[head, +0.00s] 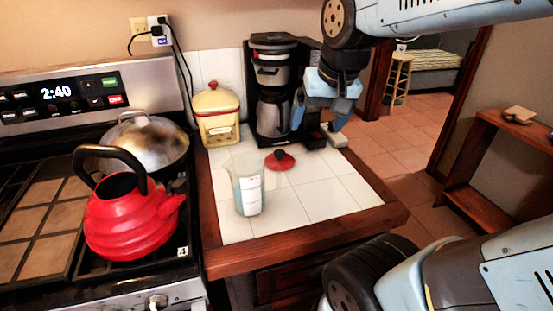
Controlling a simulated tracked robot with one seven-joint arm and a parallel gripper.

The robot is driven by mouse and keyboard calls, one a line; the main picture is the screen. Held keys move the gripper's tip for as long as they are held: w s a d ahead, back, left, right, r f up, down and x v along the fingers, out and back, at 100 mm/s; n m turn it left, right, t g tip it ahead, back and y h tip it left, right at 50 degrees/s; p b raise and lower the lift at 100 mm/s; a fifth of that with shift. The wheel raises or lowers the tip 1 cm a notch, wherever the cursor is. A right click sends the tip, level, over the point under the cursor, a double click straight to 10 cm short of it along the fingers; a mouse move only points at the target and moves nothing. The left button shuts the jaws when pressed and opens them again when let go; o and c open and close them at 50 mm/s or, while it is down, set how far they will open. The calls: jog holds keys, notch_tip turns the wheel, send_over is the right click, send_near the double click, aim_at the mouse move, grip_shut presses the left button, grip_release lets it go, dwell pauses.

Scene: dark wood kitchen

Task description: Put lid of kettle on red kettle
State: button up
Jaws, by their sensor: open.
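The red kettle (130,217) stands on the stove's front right burner. Its top opening is uncovered under the black handle, and its spout points right. The red lid (280,160) with a dark knob lies on the white tiled counter, behind and right of the measuring cup. My gripper (325,138) is open, low over the counter, to the right of the lid and apart from it. Part of the gripper is dark against the coffee maker, and nothing shows between its fingers.
A clear measuring cup (249,190) stands in front of the lid. A yellow canister (216,116) and a coffee maker (272,95) stand at the back. A steel pot (140,143) sits behind the kettle. The counter's front right tiles are clear.

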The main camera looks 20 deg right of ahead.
jog(key=shift+o, duration=0.6)
jog(key=w+a+f+m+g+h, duration=0.1)
jog(key=w+f+m+g, duration=0.2)
jog(key=w+f, duration=0.4)
jog(key=shift+w+a+m, duration=0.15)
jog(key=shift+w+m, duration=0.35)
jog(key=shift+w, duration=0.15)
jog(key=m+h, duration=1)
send_near(276, 153)
jog(key=shift+t+h, duration=0.3)
jog(key=shift+t, duration=0.2)
jog(key=x, duration=0.6)
jog(key=shift+f, duration=0.25)
jog(key=shift+s+x, duration=0.2)
jog(key=shift+x, duration=2.45)
jog(key=shift+s+f, duration=0.15)
jog(key=shift+s, duration=0.05)
grip_shut()
